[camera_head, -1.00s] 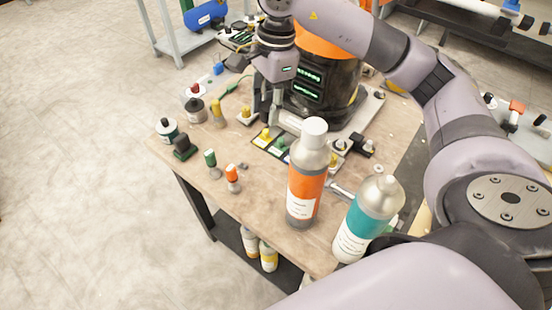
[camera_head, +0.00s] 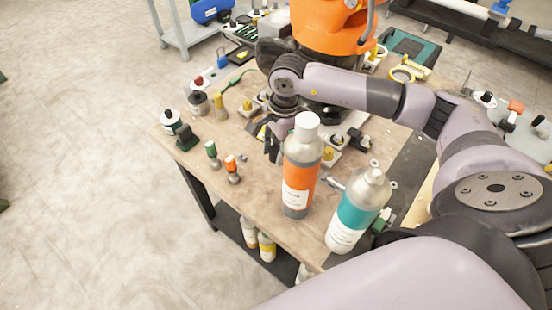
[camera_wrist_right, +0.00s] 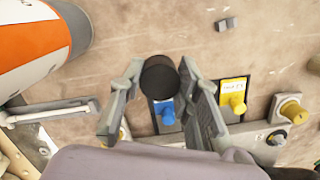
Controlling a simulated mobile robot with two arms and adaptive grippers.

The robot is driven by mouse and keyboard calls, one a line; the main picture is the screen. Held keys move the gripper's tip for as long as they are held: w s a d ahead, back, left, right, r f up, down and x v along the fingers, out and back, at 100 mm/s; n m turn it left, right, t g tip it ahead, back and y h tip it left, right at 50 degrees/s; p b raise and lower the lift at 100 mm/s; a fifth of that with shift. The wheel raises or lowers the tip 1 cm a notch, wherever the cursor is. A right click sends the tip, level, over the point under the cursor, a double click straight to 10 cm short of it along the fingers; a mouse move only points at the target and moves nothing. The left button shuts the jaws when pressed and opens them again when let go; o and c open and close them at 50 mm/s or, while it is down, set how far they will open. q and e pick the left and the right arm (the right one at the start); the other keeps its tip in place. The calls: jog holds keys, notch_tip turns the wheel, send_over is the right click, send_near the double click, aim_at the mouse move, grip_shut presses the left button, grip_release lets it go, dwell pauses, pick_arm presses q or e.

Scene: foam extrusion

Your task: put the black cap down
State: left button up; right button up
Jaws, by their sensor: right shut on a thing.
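The black cap (camera_wrist_right: 159,77) shows in the right wrist view as a dark round piece between the two fingertips of my right gripper (camera_wrist_right: 160,84). The gripper is shut on it and points down toward the tabletop. I cannot tell how far the cap is above the table. My left gripper is not in view.
The orange-labelled bottle (camera_head: 300,170) and teal-labelled bottle (camera_head: 356,210) stand close by at the front right. A blue knob (camera_wrist_right: 167,112) and yellow knob (camera_wrist_right: 236,100) lie near the gripper. Bare wooden tabletop (camera_head: 262,212) lies toward the front edge.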

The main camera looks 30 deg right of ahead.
aim_at(276, 169)
jog(key=shift+f, duration=2.6)
jog(key=o, duration=0.8)
jog(key=shift+r, duration=0.1)
